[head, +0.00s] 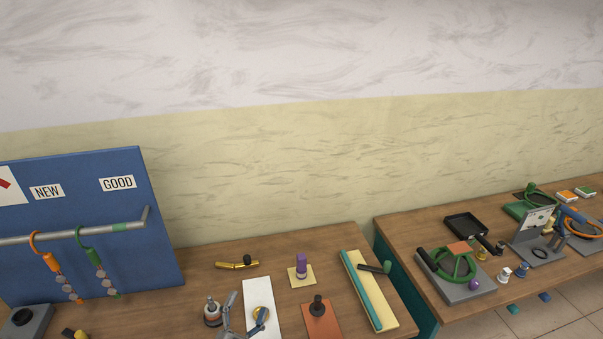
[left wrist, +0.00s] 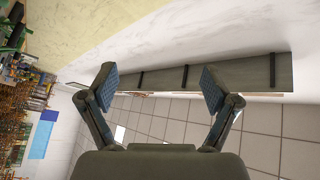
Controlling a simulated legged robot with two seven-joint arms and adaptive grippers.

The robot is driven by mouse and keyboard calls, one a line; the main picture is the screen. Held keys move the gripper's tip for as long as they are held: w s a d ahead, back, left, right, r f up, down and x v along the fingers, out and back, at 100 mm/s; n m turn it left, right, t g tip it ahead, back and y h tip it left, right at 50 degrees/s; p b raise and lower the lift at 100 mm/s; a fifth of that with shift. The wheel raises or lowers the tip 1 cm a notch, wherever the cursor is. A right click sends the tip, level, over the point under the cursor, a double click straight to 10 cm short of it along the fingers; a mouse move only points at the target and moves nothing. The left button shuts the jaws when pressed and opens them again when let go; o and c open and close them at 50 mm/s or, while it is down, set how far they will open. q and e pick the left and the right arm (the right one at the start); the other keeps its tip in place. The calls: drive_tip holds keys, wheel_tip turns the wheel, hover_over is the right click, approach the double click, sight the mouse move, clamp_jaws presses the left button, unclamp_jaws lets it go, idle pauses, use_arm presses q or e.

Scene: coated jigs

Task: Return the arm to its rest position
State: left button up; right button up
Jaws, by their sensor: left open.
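My left gripper (head: 246,312) shows at the bottom edge of the head view, in front of the left table and over or near a white strip (head: 258,290). Most of my left arm is out of frame. In the left wrist view the two fingers of the left gripper (left wrist: 158,82) are spread wide with nothing between them. Behind them are floor tiles (left wrist: 160,120) and a long dark beam-like strip (left wrist: 165,78). My right gripper is in neither view.
A blue board (head: 90,200) with a rail (head: 70,235) and hanging tagged rings stands left. Near the gripper are a dark-topped bottle (head: 212,312), an orange plate (head: 322,318) and a purple cylinder (head: 301,263). A gap separates the right table (head: 400,235), which holds several fixtures.

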use_arm(q)
drive_tip(key=s+a+f+n+g+y, duration=0.4)
drive_tip(key=f+n, duration=0.1)
drive_tip(key=f, duration=0.4)
drive_tip(key=s+a+f+n+g+y, duration=0.4)
drive_tip(key=a+f, duration=0.1)
drive_tip(key=f, duration=0.4)
drive_tip(key=s+d+f+n+g+h, duration=0.1)
drive_tip(key=s+f+g, duration=0.4)
drive_tip(key=s, duration=0.5)
drive_tip(key=s+f+n+g, duration=0.1)
drive_tip(key=s+f+g, duration=0.4)
drive_tip(key=s, duration=0.4)
wheel_tip(320, 180, down, 25)
drive_tip(key=s, duration=0.1)
drive_tip(key=s+a+f+g, duration=0.1)
drive_tip(key=s+a+f, duration=0.2)
drive_tip(key=s+f, duration=1.5)
drive_tip(key=shift+s, duration=0.35)
